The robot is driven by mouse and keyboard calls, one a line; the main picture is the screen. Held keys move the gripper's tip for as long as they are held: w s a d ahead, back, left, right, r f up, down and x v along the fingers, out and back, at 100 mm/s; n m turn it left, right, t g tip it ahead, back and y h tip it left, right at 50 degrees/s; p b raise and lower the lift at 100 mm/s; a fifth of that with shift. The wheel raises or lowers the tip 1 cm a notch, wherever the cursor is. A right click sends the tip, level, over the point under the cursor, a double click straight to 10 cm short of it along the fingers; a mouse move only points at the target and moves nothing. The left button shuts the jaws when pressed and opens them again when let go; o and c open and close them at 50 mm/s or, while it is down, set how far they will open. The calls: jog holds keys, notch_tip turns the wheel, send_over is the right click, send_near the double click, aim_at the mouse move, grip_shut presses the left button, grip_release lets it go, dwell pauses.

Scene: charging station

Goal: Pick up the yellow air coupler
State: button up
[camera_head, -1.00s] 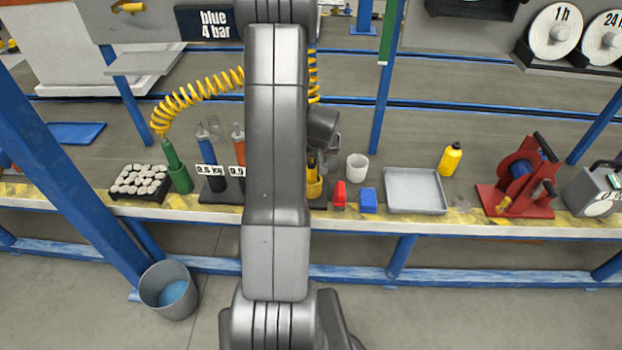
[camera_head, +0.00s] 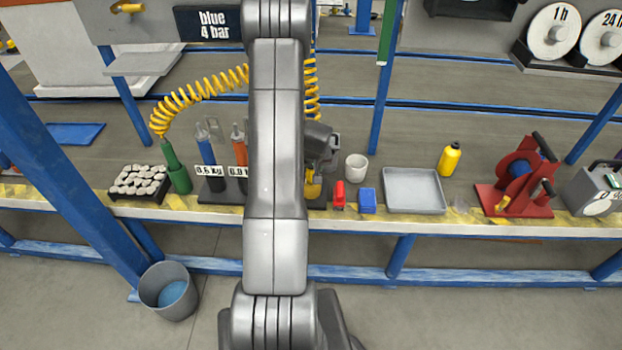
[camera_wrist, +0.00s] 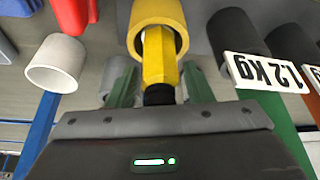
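The yellow air coupler (camera_wrist: 160,58) has a faceted body and a black end. It sits in a yellow round holder (camera_wrist: 158,12) in the wrist view. My gripper (camera_wrist: 158,86) has its two green fingers apart, one on each side of the coupler. Narrow gaps seem to show between the fingers and the coupler, and I cannot tell whether they touch. In the head view the yellow holder (camera_head: 313,190) shows beside my arm, with my gripper (camera_head: 318,165) just above it. My arm and gripper hide most of the coupler there.
Dark holders with weight labels (camera_head: 211,172) stand just left of my arm. A coiled yellow hose (camera_head: 195,95) hangs behind.

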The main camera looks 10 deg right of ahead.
grip_shut()
jog(key=shift+r, duration=0.1)
jog(key=shift+r, duration=0.75)
jog(key=shift+s+f+t+b, duration=0.15)
jog(key=shift+f+t+b, duration=0.15)
jog(key=shift+b, duration=0.4)
jog(key=t+b, duration=0.1)
jog(key=b, duration=0.2)
jog(key=shift+s+f, duration=0.1)
jog(key=shift+s, duration=0.25)
jog(key=shift+s+t+b, duration=0.15)
jog(key=shift+t+b, duration=0.15)
jog(key=shift+b, duration=0.5)
jog(key=s+t+b, duration=0.1)
jog(key=b, duration=0.4)
jog(key=shift+f+b, duration=0.1)
jog(key=shift+b, duration=0.2)
